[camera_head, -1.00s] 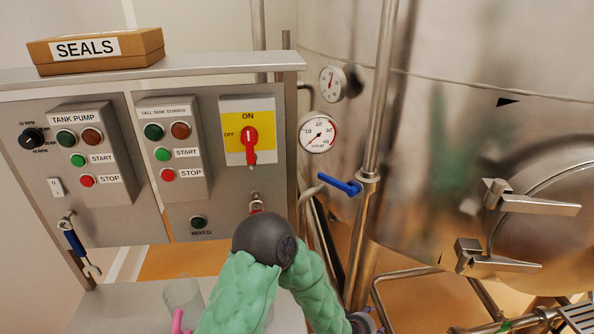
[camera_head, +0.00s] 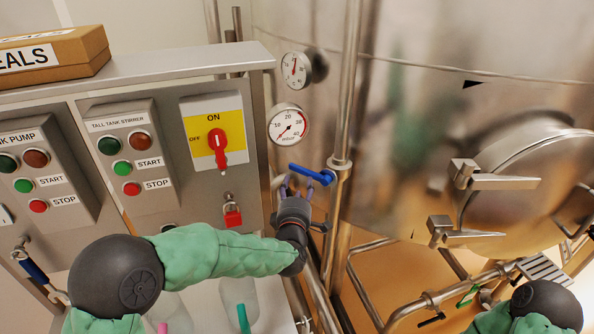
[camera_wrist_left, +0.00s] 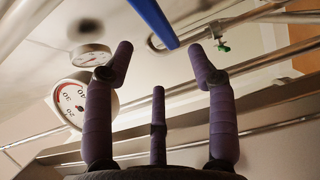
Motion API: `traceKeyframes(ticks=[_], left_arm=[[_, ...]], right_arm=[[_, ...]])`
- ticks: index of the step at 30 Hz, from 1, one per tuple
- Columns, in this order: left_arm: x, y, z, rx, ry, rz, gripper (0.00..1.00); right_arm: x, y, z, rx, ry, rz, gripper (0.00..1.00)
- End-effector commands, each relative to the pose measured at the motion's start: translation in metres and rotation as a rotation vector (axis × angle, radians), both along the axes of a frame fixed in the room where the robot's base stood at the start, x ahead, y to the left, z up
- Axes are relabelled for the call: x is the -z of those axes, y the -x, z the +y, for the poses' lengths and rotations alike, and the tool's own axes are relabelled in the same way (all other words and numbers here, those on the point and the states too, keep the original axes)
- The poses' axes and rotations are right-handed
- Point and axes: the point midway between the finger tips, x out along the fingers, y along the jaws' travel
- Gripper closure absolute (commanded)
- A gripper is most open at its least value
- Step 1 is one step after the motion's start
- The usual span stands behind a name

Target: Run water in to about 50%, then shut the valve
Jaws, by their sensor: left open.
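The valve's blue lever handle (camera_head: 312,174) sits on the vertical pipe beside the steel tank (camera_head: 420,110). My left gripper (camera_head: 296,186) is just below and left of the handle, with its purple fingers pointing up towards it. In the left wrist view the gripper (camera_wrist_left: 160,62) is open. The blue handle (camera_wrist_left: 154,22) shows beyond the gap between the fingertips, and nothing is held. I cannot tell whether a finger touches the handle. A black triangular mark (camera_head: 473,84) is on the tank wall. My right arm shows at the lower right, its gripper out of view.
A lower dial gauge (camera_head: 288,125) and an upper one (camera_head: 296,69) stand left of the pipe. The control panel (camera_head: 185,190) with its red switch (camera_head: 218,149) and a red padlock (camera_head: 232,217) is close to my left forearm. Tank door latches (camera_head: 495,178) stick out at right.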

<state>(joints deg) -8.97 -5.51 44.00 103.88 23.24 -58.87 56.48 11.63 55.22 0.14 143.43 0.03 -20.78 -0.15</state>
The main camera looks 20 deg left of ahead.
Motion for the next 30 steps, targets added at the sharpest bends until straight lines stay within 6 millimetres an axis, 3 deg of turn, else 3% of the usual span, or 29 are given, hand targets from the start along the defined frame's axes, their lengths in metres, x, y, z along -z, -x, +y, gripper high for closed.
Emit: traceKeyframes(ticks=[6, 12, 18, 27, 30], left_arm=[[0.001, -0.039, 0.008, -0.001, -0.001, 0.002, 0.43], [0.000, -0.064, 0.013, 0.000, -0.001, 0.002, 0.43], [0.001, -0.076, 0.016, 0.001, -0.002, 0.002, 0.43], [0.001, -0.078, 0.016, 0.001, -0.002, 0.002, 0.43], [0.001, -0.077, 0.016, 0.001, -0.002, 0.002, 0.69]], right_arm=[[-0.002, 0.000, 0.000, 0.000, 0.000, 0.000, 0.60], [-0.004, 0.000, 0.000, 0.000, 0.000, 0.000, 0.60], [-0.004, 0.000, 0.000, 0.000, 0.000, 0.000, 0.60], [-0.004, 0.000, 0.000, -0.001, 0.000, 0.000, 0.60], [-0.004, 0.000, 0.000, 0.000, 0.000, 0.000, 0.60]])
